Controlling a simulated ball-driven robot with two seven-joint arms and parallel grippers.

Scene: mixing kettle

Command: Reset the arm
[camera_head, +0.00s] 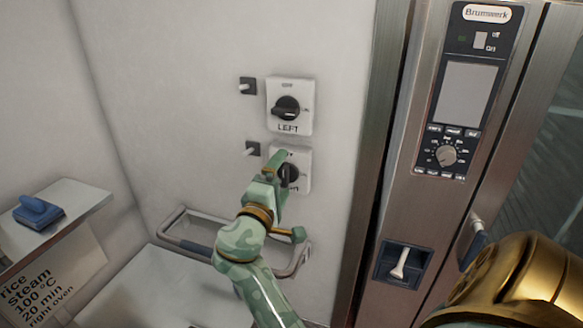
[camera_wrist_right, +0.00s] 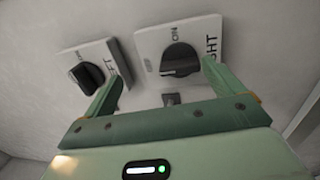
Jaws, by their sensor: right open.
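My right gripper (camera_head: 274,171) is in front of the lower wall switch (camera_head: 304,172) and hides part of its plate and label. In the right wrist view my right gripper (camera_wrist_right: 163,75) is open and empty. The black knob (camera_wrist_right: 180,60) of the switch, with "ON" and part of "RIGHT" readable, shows ahead of the gap between the fingers; I cannot tell the exact distance. The upper switch marked LEFT (camera_head: 289,122) is clear of the gripper. Its knob (camera_wrist_right: 87,75) shows beyond the left finger in the wrist view. My left gripper is not in view.
A metal rail (camera_head: 183,214) runs below the switches, by my right arm. A steel oven panel (camera_head: 455,125) with a dial and a recessed lever (camera_head: 401,263) stands at right. A shelf (camera_head: 92,197) with a blue object (camera_head: 38,211) is at left. The wall at upper left is clear.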

